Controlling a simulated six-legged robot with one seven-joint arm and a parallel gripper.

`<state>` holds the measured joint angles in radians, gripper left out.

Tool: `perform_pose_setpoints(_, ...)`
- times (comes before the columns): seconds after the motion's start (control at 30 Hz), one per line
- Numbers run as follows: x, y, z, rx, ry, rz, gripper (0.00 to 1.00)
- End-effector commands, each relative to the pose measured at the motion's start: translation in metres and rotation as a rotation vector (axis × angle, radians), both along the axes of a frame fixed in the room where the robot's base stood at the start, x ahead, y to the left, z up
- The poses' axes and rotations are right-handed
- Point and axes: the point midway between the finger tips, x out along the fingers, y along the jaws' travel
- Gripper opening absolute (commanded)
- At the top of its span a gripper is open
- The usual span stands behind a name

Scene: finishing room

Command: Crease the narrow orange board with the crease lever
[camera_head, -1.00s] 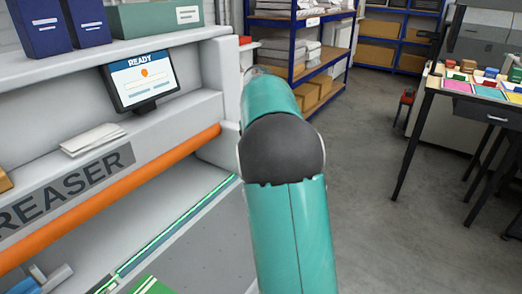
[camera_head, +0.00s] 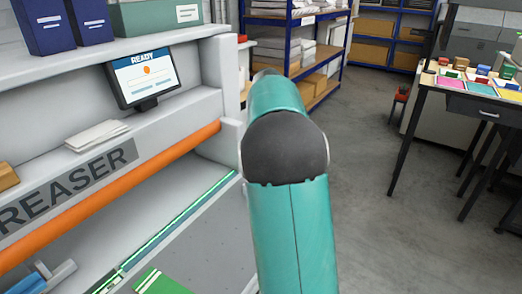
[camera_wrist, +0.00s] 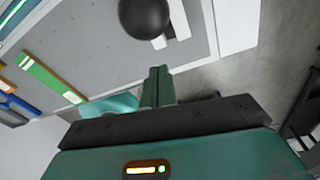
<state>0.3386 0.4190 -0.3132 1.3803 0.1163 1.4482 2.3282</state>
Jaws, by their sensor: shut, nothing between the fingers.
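The creaser (camera_head: 60,190), a light grey machine, fills the left of the head view, and its screen (camera_head: 145,77) reads READY. In the wrist view a black ball knob (camera_wrist: 145,17) on pale bars stands just beyond my gripper (camera_wrist: 159,72); it looks like the crease lever's handle. My gripper's fingers are together and empty, apart from the knob in the picture. A small orange-brown strip (camera_wrist: 8,87) shows at the left edge of the wrist view; I cannot tell whether it is the narrow orange board. My gripper is hidden in the head view.
A green board (camera_wrist: 50,80) and a blue piece (camera_wrist: 20,104) lie near the strip. An orange bar (camera_head: 120,187) spans the creaser's front. A table with coloured samples (camera_head: 475,100) stands right, and blue shelving (camera_head: 295,50) behind. Grey floor is clear between.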

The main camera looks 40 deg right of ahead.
Motion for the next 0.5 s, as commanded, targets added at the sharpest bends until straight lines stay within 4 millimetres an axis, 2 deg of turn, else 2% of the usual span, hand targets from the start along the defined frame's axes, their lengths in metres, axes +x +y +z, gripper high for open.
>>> perform_pose_setpoints(0.3,0.011,-0.006,0.063,-0.004,-0.002,-0.001,0.0)
perform_pose_setpoints(0.5,0.016,-0.007,0.091,-0.002,0.001,-0.002,0.0)
